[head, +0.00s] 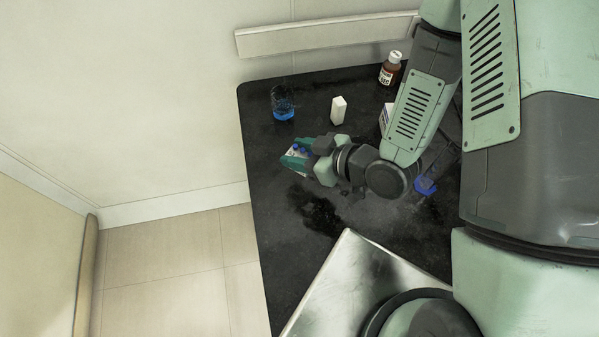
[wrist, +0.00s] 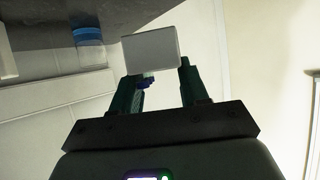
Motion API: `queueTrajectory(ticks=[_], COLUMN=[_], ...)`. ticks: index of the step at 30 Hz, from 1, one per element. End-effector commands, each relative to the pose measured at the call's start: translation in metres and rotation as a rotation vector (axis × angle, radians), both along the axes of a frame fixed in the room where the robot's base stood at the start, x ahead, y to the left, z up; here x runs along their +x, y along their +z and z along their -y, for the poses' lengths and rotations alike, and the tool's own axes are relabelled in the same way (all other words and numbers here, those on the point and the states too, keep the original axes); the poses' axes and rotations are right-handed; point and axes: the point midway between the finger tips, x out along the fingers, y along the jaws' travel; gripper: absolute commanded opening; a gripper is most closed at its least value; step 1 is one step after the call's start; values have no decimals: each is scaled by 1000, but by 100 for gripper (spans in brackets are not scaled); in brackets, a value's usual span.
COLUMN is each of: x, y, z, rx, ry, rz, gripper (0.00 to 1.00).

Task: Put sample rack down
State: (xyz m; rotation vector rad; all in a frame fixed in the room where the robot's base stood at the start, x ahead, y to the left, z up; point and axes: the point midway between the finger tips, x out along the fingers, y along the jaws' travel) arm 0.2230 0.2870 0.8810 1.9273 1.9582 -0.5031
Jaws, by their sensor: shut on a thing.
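The sample rack (head: 291,161) is a small pale block with blue-capped tubes, seen at the left end of my gripper (head: 300,157) in the head view. My gripper is shut on it and covers part of it. In the wrist view the rack shows as a plain grey-white face (wrist: 150,47) between and beyond the fingertips of my gripper (wrist: 160,78). A bit of blue shows below that face. The rack is over the left part of the black countertop (head: 285,215). I cannot tell whether its underside touches the top.
A beaker of blue liquid (head: 283,104) stands behind the rack. A small white box (head: 338,110) and a brown bottle (head: 390,70) stand farther right. A blue object (head: 426,186) lies by my arm. A shiny metal surface (head: 345,285) lies in front. The counter's left edge is close.

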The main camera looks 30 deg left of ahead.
Motion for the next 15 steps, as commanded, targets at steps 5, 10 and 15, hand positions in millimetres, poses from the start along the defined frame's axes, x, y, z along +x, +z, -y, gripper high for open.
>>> queueTrajectory(ticks=[5,10,15], x=[-1,0,0], y=[-28,-44,-69], z=[0,0,0], rx=[0,-1,-1], ry=[1,0,1], rz=[-2,-1,-2], gripper=[13,13,13])
